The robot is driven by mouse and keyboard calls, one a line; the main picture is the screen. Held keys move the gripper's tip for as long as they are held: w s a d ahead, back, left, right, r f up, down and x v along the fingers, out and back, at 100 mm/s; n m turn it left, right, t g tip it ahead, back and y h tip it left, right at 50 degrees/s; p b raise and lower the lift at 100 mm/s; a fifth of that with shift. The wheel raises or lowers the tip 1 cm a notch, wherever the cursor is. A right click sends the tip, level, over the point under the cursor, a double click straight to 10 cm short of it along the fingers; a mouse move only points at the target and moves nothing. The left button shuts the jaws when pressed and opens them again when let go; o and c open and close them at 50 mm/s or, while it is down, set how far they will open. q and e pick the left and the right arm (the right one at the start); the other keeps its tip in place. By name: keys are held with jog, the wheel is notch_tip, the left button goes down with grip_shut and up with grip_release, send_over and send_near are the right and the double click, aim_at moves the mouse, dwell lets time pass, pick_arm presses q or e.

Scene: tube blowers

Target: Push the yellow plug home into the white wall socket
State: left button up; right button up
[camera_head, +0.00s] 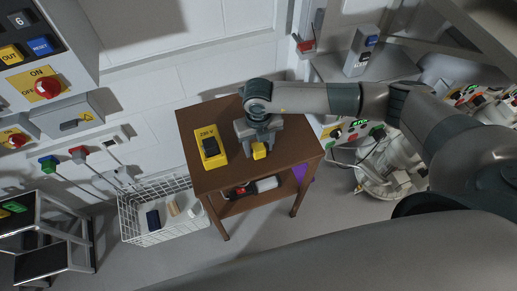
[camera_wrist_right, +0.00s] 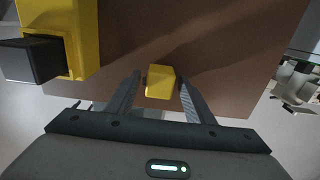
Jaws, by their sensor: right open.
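A small yellow plug (camera_head: 260,151) is at the brown table's top, near its middle. My right gripper (camera_head: 258,143) is directly above it, pointing down. In the wrist view the plug (camera_wrist_right: 160,82) lies between the two fingertips of my right gripper (camera_wrist_right: 160,78), with a visible gap on each side. The gripper is open and holds nothing. I cannot clearly make out a white wall socket; a small white fitting (camera_head: 111,142) on the left wall is too small to identify. My left gripper is not in view.
A yellow box with a dark block (camera_head: 207,157) stands left of the plug on the brown table (camera_head: 191,121). A white wire basket (camera_head: 133,232) stands on the floor at left. Control panels line the left wall. A cluttered round bin (camera_head: 372,191) is at right.

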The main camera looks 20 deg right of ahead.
aim_at(259, 147)
jog(key=c, duration=1.1)
jog(key=shift+r, duration=0.1)
jog(key=shift+r, duration=0.1)
jog(key=shift+r+p, duration=1.9)
jog(key=shift+r, duration=0.95)
